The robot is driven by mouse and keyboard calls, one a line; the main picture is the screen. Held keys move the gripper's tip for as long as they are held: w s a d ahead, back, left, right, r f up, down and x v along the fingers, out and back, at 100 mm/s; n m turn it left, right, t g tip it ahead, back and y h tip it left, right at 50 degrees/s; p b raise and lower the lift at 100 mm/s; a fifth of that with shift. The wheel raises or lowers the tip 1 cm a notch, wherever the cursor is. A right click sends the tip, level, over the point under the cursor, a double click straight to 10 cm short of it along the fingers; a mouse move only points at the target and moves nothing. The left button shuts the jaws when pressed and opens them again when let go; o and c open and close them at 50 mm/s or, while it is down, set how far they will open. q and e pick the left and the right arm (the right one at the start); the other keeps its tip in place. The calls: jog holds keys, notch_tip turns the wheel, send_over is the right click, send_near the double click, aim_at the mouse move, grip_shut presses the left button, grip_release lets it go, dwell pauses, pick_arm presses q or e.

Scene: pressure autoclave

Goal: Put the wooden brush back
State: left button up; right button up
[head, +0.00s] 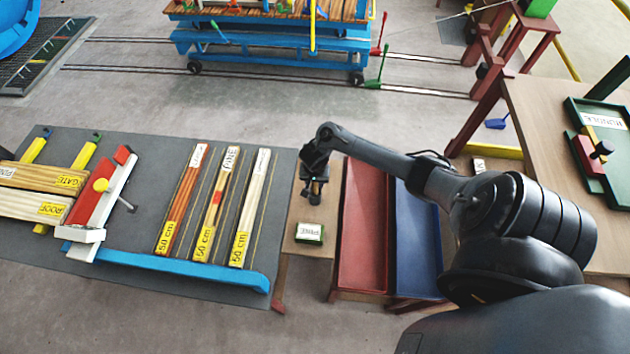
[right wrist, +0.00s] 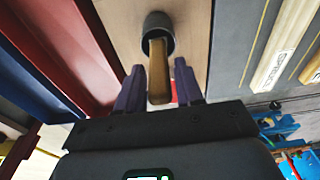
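The wooden brush shows only its tan handle (right wrist: 158,75) in the right wrist view; its bristles are hidden. The handle points into a dark round cup (right wrist: 158,32) above a wooden surface, and how deep it sits I cannot tell. My right gripper (right wrist: 160,80) has one finger on each side of the handle, very close to it. Whether the fingers press on it is unclear. In the head view my right gripper (head: 314,188) points down over the wooden strip, hiding the brush and cup. My left gripper is not in view.
A red tray (head: 364,225) and a blue tray (head: 415,240) lie right of the gripper. A small green labelled block (head: 309,233) sits just in front. On the left, a grey mat (head: 130,225) holds several labelled wooden bars and a red-and-white fixture (head: 103,190).

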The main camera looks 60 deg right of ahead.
jog(key=shift+o, duration=1.1)
